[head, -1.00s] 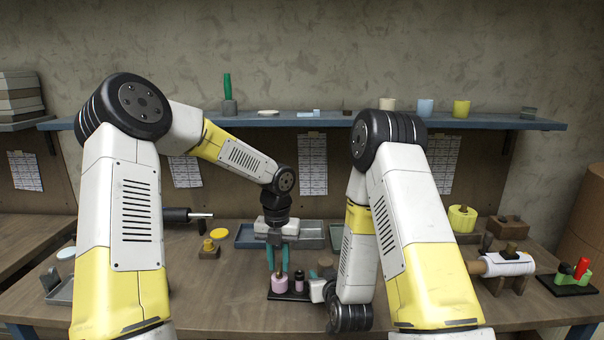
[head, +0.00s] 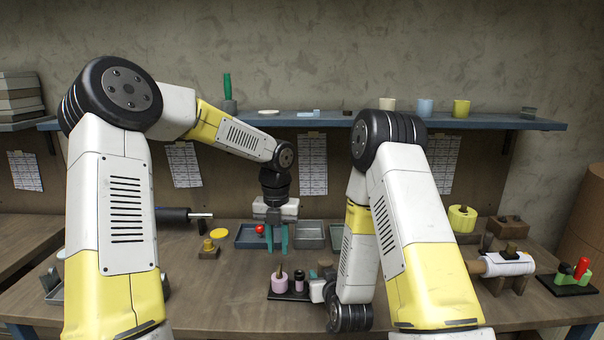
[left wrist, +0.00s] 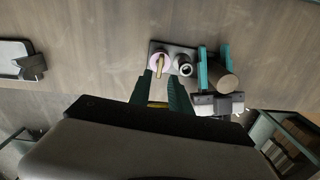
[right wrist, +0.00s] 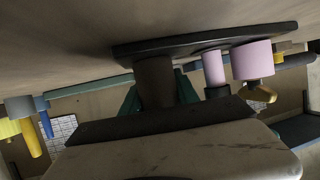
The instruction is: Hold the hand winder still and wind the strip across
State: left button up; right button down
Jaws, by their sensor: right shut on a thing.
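The hand winder has a dark base (head: 289,296) with a pink spool (head: 280,285) and a narrower spool (head: 299,281) on it. A tan crank handle (left wrist: 160,68) stands up from the pink spool. No separate strip can be made out. My left gripper (head: 277,249) points down, open and empty, above and behind the pink spool, apart from it. My right gripper (left wrist: 214,66) is shut on the winder's thick brown post (left wrist: 226,83), at the base's end beside the narrower spool. The right wrist view shows the post (right wrist: 155,82) between its teal fingers, mostly hidden lower down.
Behind the winder are shallow grey-blue trays (head: 310,236) and a red ball (head: 260,229). A yellow-topped block (head: 208,249) stands to the left. At right are a white roll on a stand (head: 510,264) and a red-and-green piece (head: 580,271).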

jog(key=shift+f, duration=0.1)
grip_release()
dwell(0.7)
pick_arm(q)
jog(key=shift+s, duration=0.1)
